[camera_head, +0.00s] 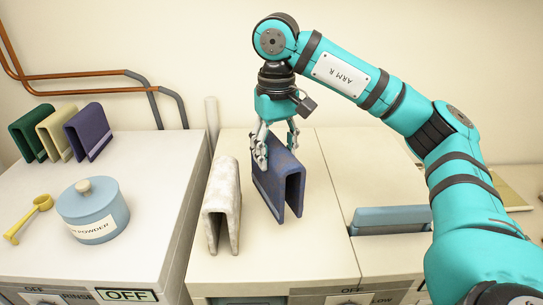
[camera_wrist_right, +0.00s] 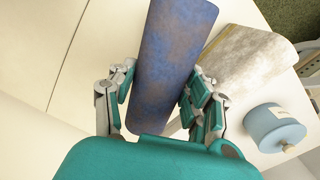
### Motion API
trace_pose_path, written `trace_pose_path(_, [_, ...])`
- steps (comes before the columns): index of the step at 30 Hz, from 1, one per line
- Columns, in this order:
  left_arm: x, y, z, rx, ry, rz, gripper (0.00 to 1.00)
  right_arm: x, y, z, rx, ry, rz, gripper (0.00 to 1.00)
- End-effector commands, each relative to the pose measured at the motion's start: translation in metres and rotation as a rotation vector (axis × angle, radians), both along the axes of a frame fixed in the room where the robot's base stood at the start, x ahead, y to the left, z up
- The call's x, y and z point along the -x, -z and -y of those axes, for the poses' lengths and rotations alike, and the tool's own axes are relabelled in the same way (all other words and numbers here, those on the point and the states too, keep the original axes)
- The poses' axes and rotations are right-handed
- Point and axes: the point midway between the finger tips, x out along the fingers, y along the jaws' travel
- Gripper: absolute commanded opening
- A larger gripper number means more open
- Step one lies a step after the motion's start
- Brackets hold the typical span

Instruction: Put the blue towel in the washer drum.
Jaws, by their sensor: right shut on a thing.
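The blue towel (camera_head: 279,182) is folded over into an upright, arch-like shape on the white machine top in the head view. It also shows in the right wrist view (camera_wrist_right: 172,60), mottled blue, between the fingers. My right gripper (camera_head: 275,150) comes down from above and is shut on the upper far part of the blue towel. In the wrist view the right gripper's fingers (camera_wrist_right: 160,100) lie on either side of it. I cannot tell whether the towel's lower edge touches the surface. My left gripper is not in view. No open washer drum can be made out.
A white mottled towel (camera_head: 221,205) stands close left of the blue one. On the left machine are a blue powder tub (camera_head: 92,212), a yellow scoop (camera_head: 28,218), and green, cream and purple towels (camera_head: 88,131). A blue-grey raised piece (camera_head: 391,219) lies to the right.

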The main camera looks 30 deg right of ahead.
Motion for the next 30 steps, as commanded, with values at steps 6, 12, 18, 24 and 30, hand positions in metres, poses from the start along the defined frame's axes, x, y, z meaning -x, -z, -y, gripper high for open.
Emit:
trace_pose_path(6, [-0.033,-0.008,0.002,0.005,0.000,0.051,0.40,-0.020,0.001,0.002,-0.001,0.001,-0.001,0.00])
trace_pose_path(12, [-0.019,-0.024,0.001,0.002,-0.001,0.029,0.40,-0.018,0.029,0.003,0.001,0.000,-0.001,0.00])
trace_pose_path(18, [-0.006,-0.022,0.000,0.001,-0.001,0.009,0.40,-0.018,0.036,0.002,-0.001,0.000,0.003,0.00])
trace_pose_path(24, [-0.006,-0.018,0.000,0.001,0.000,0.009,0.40,-0.018,0.040,0.002,-0.001,0.000,0.002,0.00])
trace_pose_path(30, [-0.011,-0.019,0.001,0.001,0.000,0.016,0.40,-0.018,0.040,0.002,0.000,0.000,0.002,0.68])
